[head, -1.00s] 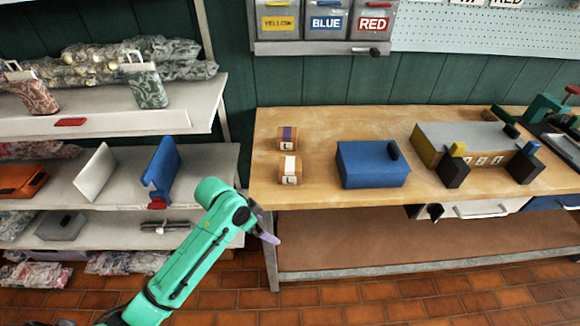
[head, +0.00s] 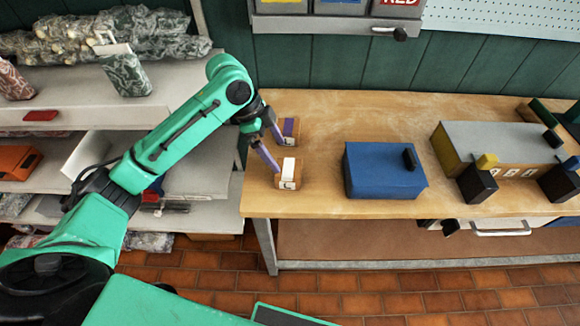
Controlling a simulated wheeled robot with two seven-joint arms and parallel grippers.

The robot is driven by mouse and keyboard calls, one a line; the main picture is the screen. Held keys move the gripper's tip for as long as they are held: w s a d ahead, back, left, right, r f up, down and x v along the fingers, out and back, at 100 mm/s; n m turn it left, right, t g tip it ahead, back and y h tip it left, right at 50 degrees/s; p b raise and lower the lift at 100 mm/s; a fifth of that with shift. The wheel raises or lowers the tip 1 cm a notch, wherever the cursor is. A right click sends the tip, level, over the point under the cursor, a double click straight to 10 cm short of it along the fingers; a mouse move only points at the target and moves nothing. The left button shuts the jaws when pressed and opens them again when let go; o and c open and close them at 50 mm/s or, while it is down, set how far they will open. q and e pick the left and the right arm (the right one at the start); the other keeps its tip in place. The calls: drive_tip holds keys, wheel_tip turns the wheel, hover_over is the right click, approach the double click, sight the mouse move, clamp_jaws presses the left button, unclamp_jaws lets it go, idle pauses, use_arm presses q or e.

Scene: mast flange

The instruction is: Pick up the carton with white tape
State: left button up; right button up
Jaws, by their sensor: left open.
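The carton with white tape (head: 287,175) is a small brown box with a white strip on top and a white label on its front. It stands at the left end of the wooden workbench. A similar carton with purple tape (head: 288,130) stands just behind it. My left gripper (head: 273,150) is open above the bench's left edge. One purple finger reaches down toward the white-taped carton's left side, and the other overlaps the purple-taped carton in the picture. I cannot tell whether either finger touches a carton. My right gripper is not in view.
A blue box (head: 372,172) stands right of the cartons on the workbench (head: 325,200). A grey-topped box (head: 490,143) with dark blocks in front is further right. Shelves (head: 190,95) with bags and tools stand at left. Bare bench lies between the carton and blue box.

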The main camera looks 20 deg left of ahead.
sight(285, 167)
use_arm(q)
drive_tip(key=x, duration=0.3)
drive_tip(key=shift+s+d+f, duration=0.15)
drive_tip(key=shift+s+d, duration=0.05)
drive_tip(key=shift+s, duration=0.1)
drive_tip(key=x, duration=0.2)
drive_tip(key=p+x, duration=0.2)
drive_tip(key=x, duration=0.1)
drive_tip(key=shift+w+a+f, duration=0.2)
drive_tip(key=shift+f, duration=0.25)
drive_tip(key=shift+d+f, duration=0.1)
drive_tip(key=shift+f, duration=0.1)
drive_tip(key=c, duration=1.5)
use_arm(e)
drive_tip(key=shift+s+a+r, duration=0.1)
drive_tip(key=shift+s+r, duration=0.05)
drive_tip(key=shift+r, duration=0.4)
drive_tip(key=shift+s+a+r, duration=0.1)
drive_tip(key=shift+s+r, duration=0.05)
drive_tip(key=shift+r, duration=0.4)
use_arm(q)
drive_tip(key=shift+r, duration=0.1)
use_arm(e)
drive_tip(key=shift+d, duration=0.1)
